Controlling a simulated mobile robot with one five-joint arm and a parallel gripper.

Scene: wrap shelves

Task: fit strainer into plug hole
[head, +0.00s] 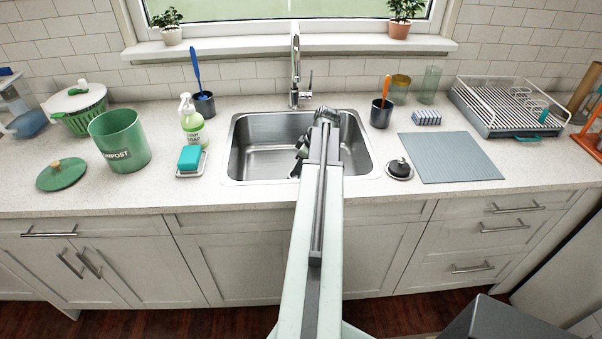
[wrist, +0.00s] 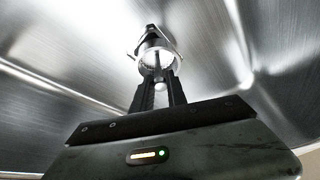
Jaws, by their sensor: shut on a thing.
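My gripper (wrist: 160,85) is shut on the strainer (wrist: 154,57), a small round metal piece with a pale rim and a grey knob between the fingertips. In the head view my gripper (head: 300,155) shows as a dark shape inside the steel sink (head: 262,162), partly behind my own arm. The strainer is hidden there. The plug hole cannot be made out in either view. A dark shape lies just beyond the strainer in the wrist view, and I cannot tell whether the strainer touches the sink floor.
The tap (head: 295,70) stands behind the sink. A black-topped plug (head: 399,168) and a grey mat (head: 450,157) lie to the right. A soap bottle (head: 191,125), a blue sponge (head: 190,158) and a green compost bin (head: 120,140) stand to the left. Steel walls surround my gripper.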

